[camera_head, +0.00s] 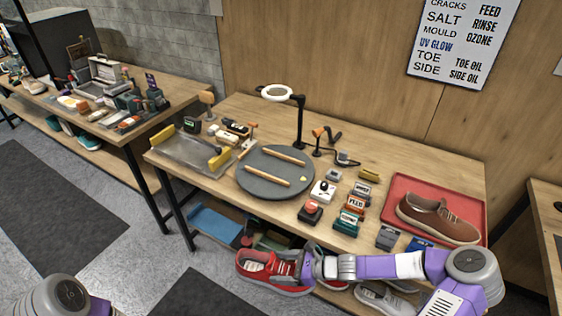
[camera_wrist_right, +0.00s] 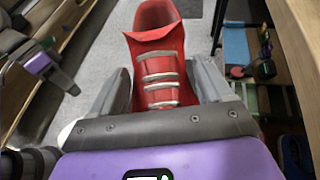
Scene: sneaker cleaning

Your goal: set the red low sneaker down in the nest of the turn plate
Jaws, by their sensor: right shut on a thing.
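The red low sneaker (camera_head: 262,268) is held in my right gripper (camera_head: 305,266), low in front of the table's front edge. The turn plate (camera_head: 283,169) is a dark grey disc on the table, behind and above the sneaker in the head view. Two wooden bars (camera_head: 267,176) lie on it with a bare strip between them. A purple gripper, seemingly my left (camera_wrist_right: 45,65), shows at the left of the wrist view; its jaws are unclear.
A ring lamp (camera_head: 277,93) on a post stands behind the plate. Several small boxes and a red button (camera_head: 312,209) lie right of it. A brown sneaker (camera_head: 437,217) rests on a red tray (camera_head: 404,188). A metal tray (camera_head: 188,155) is left. A shelf with shoes runs underneath.

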